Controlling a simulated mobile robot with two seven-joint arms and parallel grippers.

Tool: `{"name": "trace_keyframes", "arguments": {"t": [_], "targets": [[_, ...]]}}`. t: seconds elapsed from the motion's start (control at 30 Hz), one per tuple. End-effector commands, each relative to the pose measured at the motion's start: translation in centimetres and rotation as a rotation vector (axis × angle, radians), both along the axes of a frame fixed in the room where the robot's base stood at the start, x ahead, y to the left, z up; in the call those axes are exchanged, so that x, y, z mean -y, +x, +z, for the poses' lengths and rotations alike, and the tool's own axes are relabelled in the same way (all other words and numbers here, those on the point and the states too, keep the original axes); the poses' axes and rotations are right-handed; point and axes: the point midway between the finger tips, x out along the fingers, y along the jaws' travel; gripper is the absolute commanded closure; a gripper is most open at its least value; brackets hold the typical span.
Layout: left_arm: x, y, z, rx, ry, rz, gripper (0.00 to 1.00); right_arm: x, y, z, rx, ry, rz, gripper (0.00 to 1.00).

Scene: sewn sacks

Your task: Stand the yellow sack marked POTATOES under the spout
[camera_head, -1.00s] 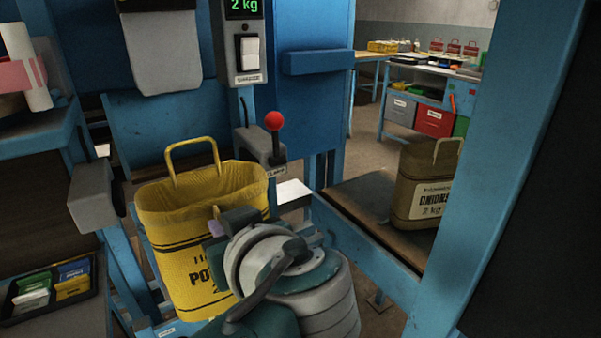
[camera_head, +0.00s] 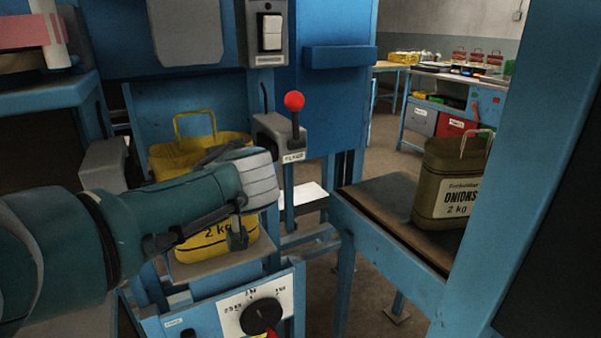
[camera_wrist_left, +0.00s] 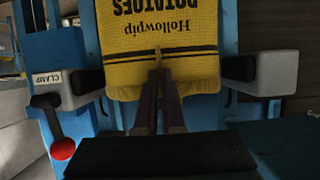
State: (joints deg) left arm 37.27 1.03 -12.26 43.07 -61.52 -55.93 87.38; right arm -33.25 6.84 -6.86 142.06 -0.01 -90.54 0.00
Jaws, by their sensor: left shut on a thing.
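The yellow POTATOES sack (camera_head: 236,243) is upright with its mouth open and handle up, its base at a small shelf (camera_head: 215,268) below the grey spout (camera_head: 185,32). My arm hides much of its front. In the left wrist view the sack (camera_wrist_left: 160,50) appears upside down, between two grey clamp pads (camera_wrist_left: 253,72). My left gripper (camera_wrist_left: 158,84) is shut on the sack's near top edge. In the head view its fingers are mostly hidden by my wrist. I cannot tell if the sack's full weight rests on the shelf. My right gripper is not in view.
A red-knobbed clamp lever (camera_head: 294,102) stands just right of the sack. A dial panel (camera_head: 255,313) is below the shelf. A brown ONIONS sack (camera_head: 455,180) stands on a bench (camera_head: 385,220) at right. A blue post (camera_head: 525,170) rises near the right side.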

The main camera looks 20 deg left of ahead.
Motion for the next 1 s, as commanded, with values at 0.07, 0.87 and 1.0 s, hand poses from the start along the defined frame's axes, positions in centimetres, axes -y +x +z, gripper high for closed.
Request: {"name": "trace_keyframes", "arguments": {"t": [0.07, 0.87, 1.0], "targets": [[0.0, 0.0, 0.1, 0.000, -0.002, -0.001, 1.00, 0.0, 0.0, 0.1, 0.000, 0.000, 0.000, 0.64], [0.7, -0.5, 0.6, 0.001, -0.003, -0.003, 0.64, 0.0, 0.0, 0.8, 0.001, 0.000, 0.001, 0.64], [2.2, -1.8, 1.6, -0.001, -0.006, -0.002, 0.64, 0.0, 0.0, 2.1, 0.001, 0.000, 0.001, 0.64]]}}
